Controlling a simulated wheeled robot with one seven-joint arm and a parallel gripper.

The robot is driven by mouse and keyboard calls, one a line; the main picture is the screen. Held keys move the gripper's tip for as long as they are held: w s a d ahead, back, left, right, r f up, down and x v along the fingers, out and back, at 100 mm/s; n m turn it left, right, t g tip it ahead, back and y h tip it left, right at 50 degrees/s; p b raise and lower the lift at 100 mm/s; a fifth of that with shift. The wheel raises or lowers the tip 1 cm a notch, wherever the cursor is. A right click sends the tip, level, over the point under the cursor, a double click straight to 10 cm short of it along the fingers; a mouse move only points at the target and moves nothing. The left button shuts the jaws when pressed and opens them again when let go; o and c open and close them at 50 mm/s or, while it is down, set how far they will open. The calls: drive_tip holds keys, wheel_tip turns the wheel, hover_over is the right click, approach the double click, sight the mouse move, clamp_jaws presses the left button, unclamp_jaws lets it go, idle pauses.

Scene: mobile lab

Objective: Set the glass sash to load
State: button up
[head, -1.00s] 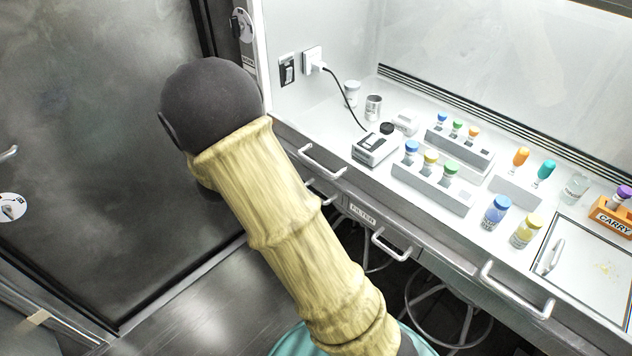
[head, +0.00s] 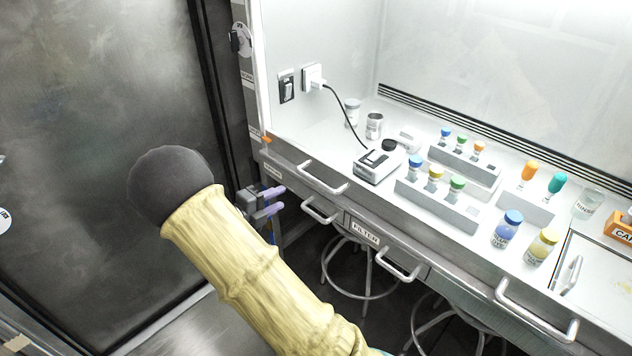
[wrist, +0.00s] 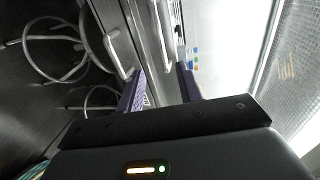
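I cannot clearly make out the glass sash in either view; any clear pane across the hood opening is too faint to tell. The hood's left post (head: 247,70) carries a round dark-and-white fitting and small labels too small to read. A small orange marker (head: 266,139) sits low on the post. My gripper (head: 276,202) is left of the counter's front, below the post's foot, partly hidden by my arm. Its purple fingers stand apart with nothing between them, also in the wrist view (wrist: 161,85).
The counter (head: 330,135) holds a corded device (head: 380,161), racks of capped vials (head: 437,205) and loose bottles (head: 508,229). Drawer handles (head: 323,180) stick out along its front. Stools (head: 358,268) stand underneath. A dark door (head: 90,120) is at the left.

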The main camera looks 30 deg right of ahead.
sight(316, 181)
drive_tip(key=x, duration=1.5)
drive_tip(key=shift+d+p, duration=0.2)
drive_tip(key=shift+p, duration=0.15)
drive_tip(key=shift+c, duration=0.3)
drive_tip(key=shift+w, duration=0.1)
drive_tip(key=c, duration=0.3)
clamp_jaws()
